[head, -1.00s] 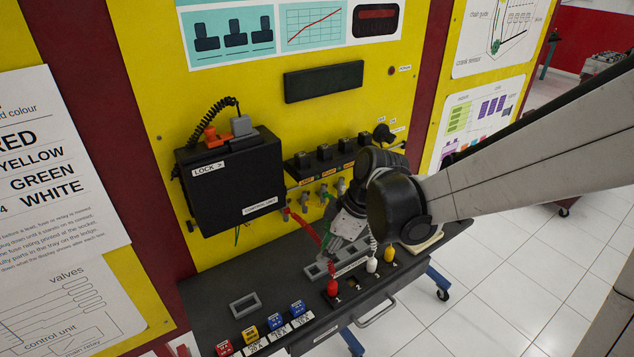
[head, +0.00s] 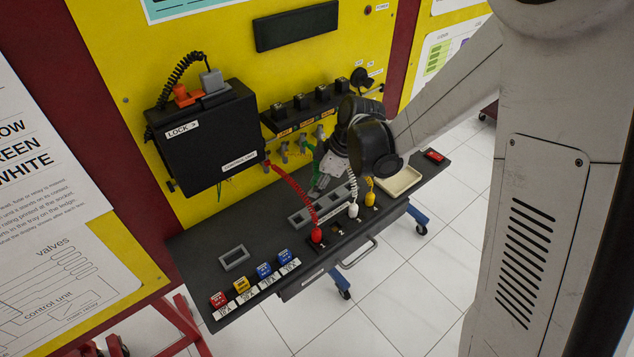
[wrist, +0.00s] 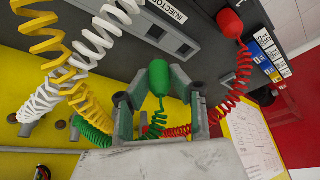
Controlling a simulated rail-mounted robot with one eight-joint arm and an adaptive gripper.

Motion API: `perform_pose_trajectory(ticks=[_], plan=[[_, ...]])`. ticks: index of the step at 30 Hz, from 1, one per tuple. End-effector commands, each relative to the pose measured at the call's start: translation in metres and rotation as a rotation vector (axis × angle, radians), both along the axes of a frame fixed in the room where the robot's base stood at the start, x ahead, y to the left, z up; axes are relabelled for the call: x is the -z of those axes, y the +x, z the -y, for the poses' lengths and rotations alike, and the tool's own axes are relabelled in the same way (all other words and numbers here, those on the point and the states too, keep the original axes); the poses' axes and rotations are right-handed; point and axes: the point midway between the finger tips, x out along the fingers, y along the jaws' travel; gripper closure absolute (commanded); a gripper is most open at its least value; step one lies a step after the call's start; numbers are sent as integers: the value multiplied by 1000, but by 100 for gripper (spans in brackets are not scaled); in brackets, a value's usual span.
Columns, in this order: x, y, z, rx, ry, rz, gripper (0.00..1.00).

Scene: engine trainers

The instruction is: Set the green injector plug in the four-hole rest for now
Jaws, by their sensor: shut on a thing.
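My gripper (wrist: 158,88) is shut on the green injector plug (wrist: 158,76), which sits between its fingers in the wrist view. A green coiled lead trails from the plug. In the head view my gripper (head: 322,180) hangs above the table behind the grey slotted strip, and the green plug is hidden there. The dark four-hole rest (head: 338,231) is at the table's front edge. It holds the red plug (head: 317,235), the white plug (head: 353,210) and the yellow plug (head: 369,199). The space between red and white looks empty. My gripper is apart from the rest.
The grey slotted strip (head: 300,218) lies behind the rest. Red (wrist: 240,75), white and yellow coiled leads hang close around my gripper. A black control unit (head: 208,140) is on the panel at left. Labelled fuses (head: 264,270) line the front left; a cream tray (head: 400,182) is at right.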

Motion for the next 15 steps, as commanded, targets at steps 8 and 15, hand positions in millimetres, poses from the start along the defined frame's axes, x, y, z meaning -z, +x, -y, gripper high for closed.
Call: perform_pose_trajectory(ticks=[8, 15], plan=[[25, 0, 0, 0, 0, 0, 98], [42, 0, 0, 1, 0, 0, 98]])
